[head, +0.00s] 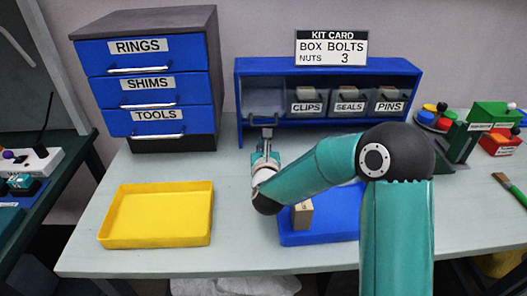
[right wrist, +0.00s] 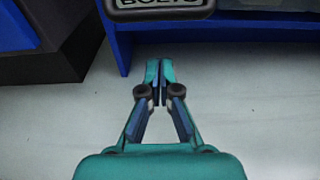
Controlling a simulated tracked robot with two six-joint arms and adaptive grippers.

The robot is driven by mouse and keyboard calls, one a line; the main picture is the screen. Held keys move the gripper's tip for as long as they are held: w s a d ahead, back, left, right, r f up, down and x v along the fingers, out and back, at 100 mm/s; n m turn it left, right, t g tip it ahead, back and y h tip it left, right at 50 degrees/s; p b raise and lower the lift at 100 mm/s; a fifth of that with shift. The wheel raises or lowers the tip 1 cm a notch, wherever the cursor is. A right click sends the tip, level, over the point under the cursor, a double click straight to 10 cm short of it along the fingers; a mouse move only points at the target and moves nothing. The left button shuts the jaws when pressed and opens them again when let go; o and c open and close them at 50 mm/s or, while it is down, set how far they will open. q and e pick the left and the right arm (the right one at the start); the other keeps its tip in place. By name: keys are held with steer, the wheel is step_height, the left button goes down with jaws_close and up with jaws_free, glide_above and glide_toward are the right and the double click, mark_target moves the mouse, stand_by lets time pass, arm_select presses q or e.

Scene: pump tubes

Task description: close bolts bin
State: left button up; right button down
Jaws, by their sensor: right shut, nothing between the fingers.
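The bolts bin (head: 265,102) is the leftmost bin in the blue rack (head: 330,67). It looks different from its neighbours and seems to be tipped or pulled forward; the exact amount is hard to tell. Its front edge with the BOLTS label (right wrist: 165,4) shows at the top of the right wrist view, cut off by the frame. My right gripper (head: 267,133) is shut and empty, just in front of and below the bin. In the right wrist view its fingertips (right wrist: 160,68) point toward the rack, apart from the label. My left gripper is not in view.
Bins for clips (head: 307,107), seals (head: 349,106) and pins (head: 389,106) sit in the rack. A drawer cabinet (head: 150,75) stands left. A yellow tray (head: 157,241) and a blue tray (head: 335,236) with a box (head: 301,215) lie in front. A kit card (head: 331,48) stands on top.

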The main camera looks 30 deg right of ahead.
steer(key=r+p, duration=0.1)
steer(key=r, duration=0.1)
steer(key=r+p, duration=0.1)
steer(key=shift+s+a+r, duration=0.2)
steer(key=shift+r, duration=0.2)
steer(key=shift+r, duration=0.1)
